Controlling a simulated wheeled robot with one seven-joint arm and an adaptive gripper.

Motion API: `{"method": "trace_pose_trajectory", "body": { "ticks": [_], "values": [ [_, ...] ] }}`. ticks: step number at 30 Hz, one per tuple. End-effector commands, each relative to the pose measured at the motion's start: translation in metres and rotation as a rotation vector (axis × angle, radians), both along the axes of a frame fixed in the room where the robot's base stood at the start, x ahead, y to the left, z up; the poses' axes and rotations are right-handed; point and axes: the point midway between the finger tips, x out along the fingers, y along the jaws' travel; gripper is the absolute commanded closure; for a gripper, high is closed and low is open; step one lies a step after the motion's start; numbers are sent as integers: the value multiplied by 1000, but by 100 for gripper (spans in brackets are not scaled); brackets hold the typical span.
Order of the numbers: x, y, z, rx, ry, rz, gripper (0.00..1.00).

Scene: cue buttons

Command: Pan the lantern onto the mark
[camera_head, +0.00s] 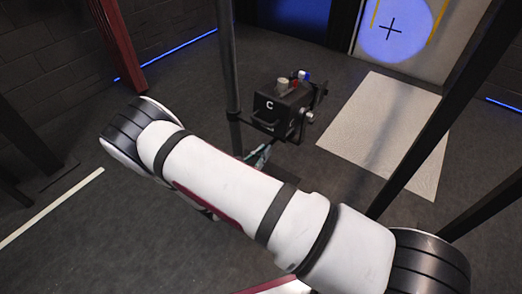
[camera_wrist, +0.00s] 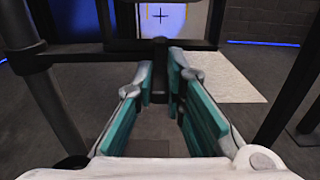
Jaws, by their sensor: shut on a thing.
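The lantern (camera_head: 278,108) is a black box marked with a white C, mounted beside a dark upright pole (camera_head: 229,75). A black cross mark (camera_head: 390,28) is on the pale wall panel, inside a round bluish light spot (camera_head: 405,45). The cross looks near the spot's middle; the top of the spot is cut off. In the wrist view the cross (camera_wrist: 160,15) also shows. My gripper (camera_wrist: 160,78) has teal pads shut on a black bar (camera_wrist: 160,58) at the lantern's rear. In the head view my gripper (camera_head: 258,156) is partly hidden behind my arm.
The lantern carries small knobs in white, red and blue (camera_head: 303,76). A pale mat (camera_head: 380,130) lies on the floor before the wall panel. Dark slanted posts (camera_head: 440,120) stand at the right, and a red post (camera_head: 118,45) at the left.

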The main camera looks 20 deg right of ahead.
Motion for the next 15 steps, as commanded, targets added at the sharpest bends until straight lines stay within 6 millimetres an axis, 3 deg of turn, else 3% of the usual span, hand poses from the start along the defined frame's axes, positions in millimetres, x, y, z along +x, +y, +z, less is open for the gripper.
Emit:
{"method": "trace_pose_trajectory", "body": {
  "ticks": [3, 4, 6, 15],
  "values": [
    [-1, -1, -1, -1, 1, -4, 100],
    [-1, -1, -1, -1, 1, -4, 84],
    [-1, -1, -1, -1, 1, -4, 68],
    [-1, 0, 0, 0, 0, -3, 68]
  ]
}}
